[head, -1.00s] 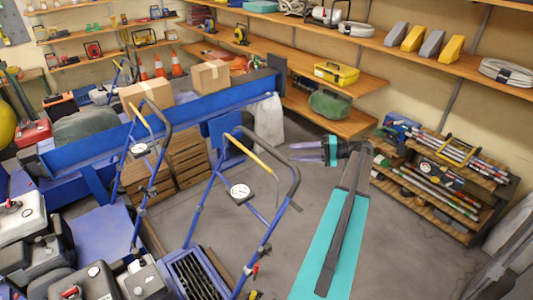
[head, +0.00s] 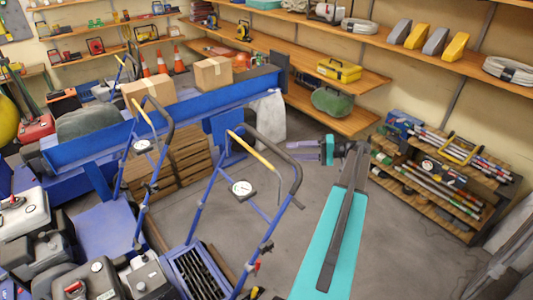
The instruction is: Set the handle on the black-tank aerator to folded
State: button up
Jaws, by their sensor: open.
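The near aerator has a black tank (head: 90,283) at the bottom left, partly cut off by the frame edge. Its blue tube handle (head: 199,208) stands up, unfolded, with a black grip bar (head: 296,180), a yellow lever and a round gauge (head: 241,188). My gripper (head: 290,151) is open and empty, pointing left. It appears just right of the top of this handle; the depth gap between them is hard to tell. A second aerator with a white tank (head: 22,212) stands left, its handle (head: 129,152) also up.
A shelf rack of tools (head: 425,190) is at the right. Shelves line the back wall. Grey floor (head: 375,250) is open between my arm and the rack.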

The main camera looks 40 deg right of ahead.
jog(key=p+x, duration=0.1)
jog(key=x, duration=1)
grip_shut()
jog(key=shift+a, duration=0.2)
